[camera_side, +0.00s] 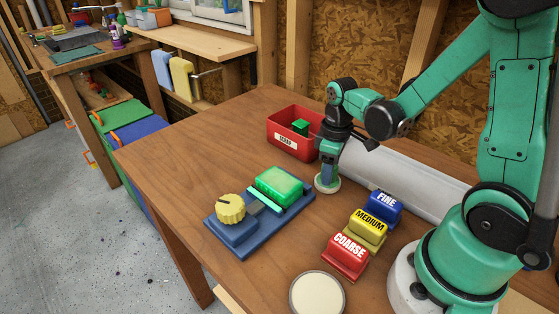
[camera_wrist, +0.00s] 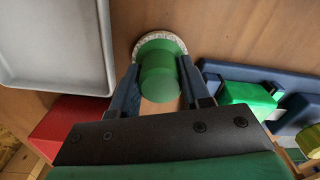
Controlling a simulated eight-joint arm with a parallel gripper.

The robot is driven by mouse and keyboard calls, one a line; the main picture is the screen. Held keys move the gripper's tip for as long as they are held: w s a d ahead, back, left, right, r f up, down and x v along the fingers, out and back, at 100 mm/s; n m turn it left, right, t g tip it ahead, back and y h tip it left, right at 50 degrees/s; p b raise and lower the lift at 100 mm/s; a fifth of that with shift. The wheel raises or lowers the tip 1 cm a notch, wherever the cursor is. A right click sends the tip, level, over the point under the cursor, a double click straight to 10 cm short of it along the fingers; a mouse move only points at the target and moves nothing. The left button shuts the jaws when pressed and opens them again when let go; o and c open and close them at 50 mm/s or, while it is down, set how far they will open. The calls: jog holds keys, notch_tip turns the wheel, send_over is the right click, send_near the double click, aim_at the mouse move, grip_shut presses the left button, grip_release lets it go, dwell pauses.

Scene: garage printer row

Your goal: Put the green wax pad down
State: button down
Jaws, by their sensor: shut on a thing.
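The green wax pad (camera_side: 327,184) has a green upright grip and a pale round base. My gripper (camera_side: 330,165) is shut on its grip, with the pale base facing down at the tabletop, behind the coloured blocks. I cannot tell whether the base touches the wood. In the wrist view, the green wax pad (camera_wrist: 160,80) sits between the two fingers of my gripper (camera_wrist: 160,72), and a speckled pale rim shows beyond the grip.
A red SCRAP bin (camera_side: 285,142) holding a green block stands behind left. A blue machine (camera_side: 232,240) with yellow knob and green block is front left. FINE (camera_side: 385,210), MEDIUM (camera_side: 367,230) and COARSE (camera_side: 347,257) blocks and a round cream-topped thing (camera_side: 317,294) are in front. A pale tray (camera_wrist: 55,45) is close.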

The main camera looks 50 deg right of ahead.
jog(key=shift+f, duration=0.15)
jog(key=shift+c, duration=2.1)
grip_release()
notch_tip(320, 180, up, 12)
jog(key=a+m+t, duration=0.3)
jog(key=a+t, duration=0.4)
jog(key=a, duration=0.1)
jog(key=shift+f+m, duration=0.15)
jog(key=shift+m, duration=0.15)
jog(key=shift+a, duration=0.1)
